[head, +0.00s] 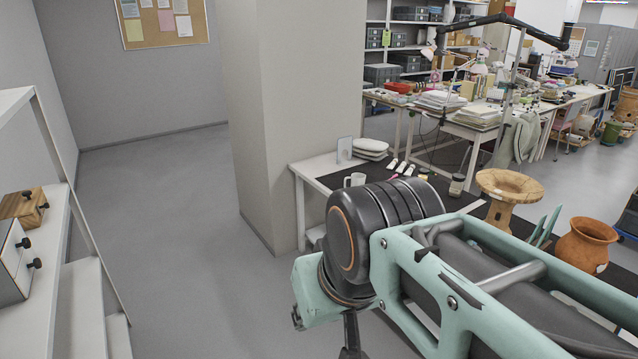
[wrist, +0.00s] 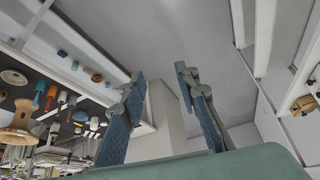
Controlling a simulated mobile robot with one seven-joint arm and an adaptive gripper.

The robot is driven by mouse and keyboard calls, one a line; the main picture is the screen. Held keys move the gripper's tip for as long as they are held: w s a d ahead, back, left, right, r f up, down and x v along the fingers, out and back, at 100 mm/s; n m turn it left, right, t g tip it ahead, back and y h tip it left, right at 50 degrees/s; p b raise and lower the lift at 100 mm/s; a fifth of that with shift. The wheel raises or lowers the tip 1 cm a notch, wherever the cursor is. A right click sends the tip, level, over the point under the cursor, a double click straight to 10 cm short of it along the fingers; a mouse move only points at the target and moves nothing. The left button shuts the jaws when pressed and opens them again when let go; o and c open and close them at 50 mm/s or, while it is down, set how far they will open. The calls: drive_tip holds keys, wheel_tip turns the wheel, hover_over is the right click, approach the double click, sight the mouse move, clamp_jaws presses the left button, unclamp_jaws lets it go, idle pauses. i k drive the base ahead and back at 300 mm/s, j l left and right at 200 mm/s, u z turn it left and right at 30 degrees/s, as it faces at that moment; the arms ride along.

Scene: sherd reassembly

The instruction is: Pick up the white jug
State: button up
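A small white vessel with a handle (head: 355,180) stands upright on the dark-topped table beyond my arm. It looks like a mug or small jug; I cannot tell for sure that it is the white jug. My arm partly covers the table just in front of it. My gripper (wrist: 160,76) shows in the wrist view with its two blue-padded fingers apart and nothing between them. It points at open room, and the wrist picture is strongly tilted. In the head view my gripper is hidden behind or below my arm.
The table (head: 318,184) abuts a grey pillar (head: 275,130). A wooden stand (head: 508,188) and an orange clay pot (head: 584,245) are to the right. A white shelf (head: 45,270) with small drawer boxes is at left. The floor (head: 165,230) between is clear.

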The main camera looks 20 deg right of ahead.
sight(354, 184)
drive_tip(key=z, duration=1.2)
drive_tip(key=i+j, duration=0.55)
drive_tip(key=i, duration=0.25)
drive_tip(key=i+j+z, duration=0.1)
drive_tip(key=i+j, duration=0.45)
drive_tip(key=i, duration=0.2)
drive_tip(key=i+j, duration=0.6)
drive_tip(key=i, duration=0.2)
drive_tip(key=i+j+z, duration=0.2)
drive_tip(key=i+j, duration=0.55)
drive_tip(key=i+j+z, duration=0.15)
drive_tip(key=j, duration=0.2)
drive_tip(key=i+j+z, duration=0.1)
drive_tip(key=j, duration=0.25)
drive_tip(key=i, duration=0.1)
